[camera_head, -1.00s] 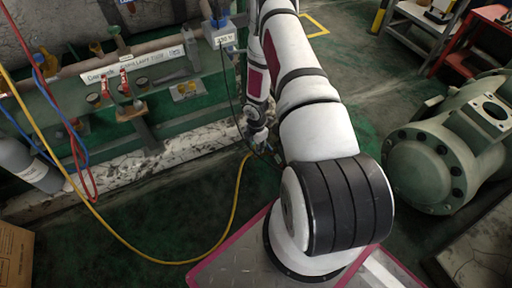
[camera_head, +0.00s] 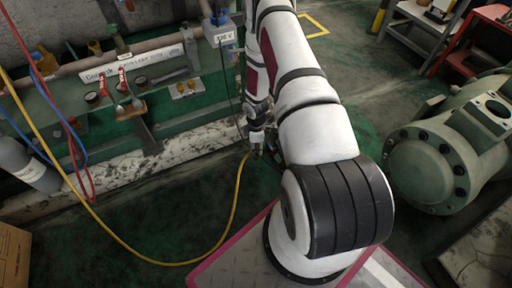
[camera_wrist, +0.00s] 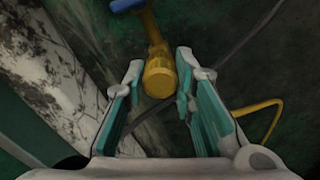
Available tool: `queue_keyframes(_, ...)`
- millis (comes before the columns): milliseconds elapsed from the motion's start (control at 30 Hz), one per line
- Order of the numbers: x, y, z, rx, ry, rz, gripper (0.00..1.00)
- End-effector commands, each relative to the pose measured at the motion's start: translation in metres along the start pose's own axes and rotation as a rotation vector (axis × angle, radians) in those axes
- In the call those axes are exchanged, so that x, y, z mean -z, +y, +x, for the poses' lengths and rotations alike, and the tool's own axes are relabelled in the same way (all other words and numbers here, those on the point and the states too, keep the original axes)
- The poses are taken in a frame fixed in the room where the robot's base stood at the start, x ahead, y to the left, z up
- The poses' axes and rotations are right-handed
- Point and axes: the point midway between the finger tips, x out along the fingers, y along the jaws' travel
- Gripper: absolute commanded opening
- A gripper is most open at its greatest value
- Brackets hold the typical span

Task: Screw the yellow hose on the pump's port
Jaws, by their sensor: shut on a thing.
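In the wrist view my gripper (camera_wrist: 160,84) has its two teal-lined fingers on either side of a yellow cylindrical fitting (camera_wrist: 158,70), shut on it at the fingertips. A narrower yellow stem runs up from the fitting to a blue part (camera_wrist: 126,5) at the top edge. In the head view the yellow hose (camera_head: 236,200) loops across the floor up to my gripper (camera_head: 256,146), low beside the green frame. I cannot make out the pump's port.
Red and blue hoses (camera_head: 75,150) hang there beside a grey cylinder (camera_head: 28,165). A large green flanged machine (camera_head: 430,165) is at the right. Dark floor (camera_head: 150,225) lies between.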

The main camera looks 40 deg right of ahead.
Motion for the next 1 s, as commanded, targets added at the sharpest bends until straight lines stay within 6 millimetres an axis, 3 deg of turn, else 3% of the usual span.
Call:
queue_keyframes(233, 0.0008, -0.0004, 0.0014, 0.0, 0.001, 0.019, 0.0)
queue_keyframes(467, 0.0011, -0.0008, 0.0024, 0.0, 0.0, 0.288, 0.0)
queue_keyframes(500, 0.0011, -0.0008, 0.0021, 0.0, 0.0, 0.294, 0.29)
queue_keyframes(600, 0.0011, -0.0007, 0.0015, 0.0, 0.0, 0.29, 0.48)
queue_keyframes(1000, 0.0004, 0.0004, -0.0056, -0.001, 0.0, 0.288, 0.48)
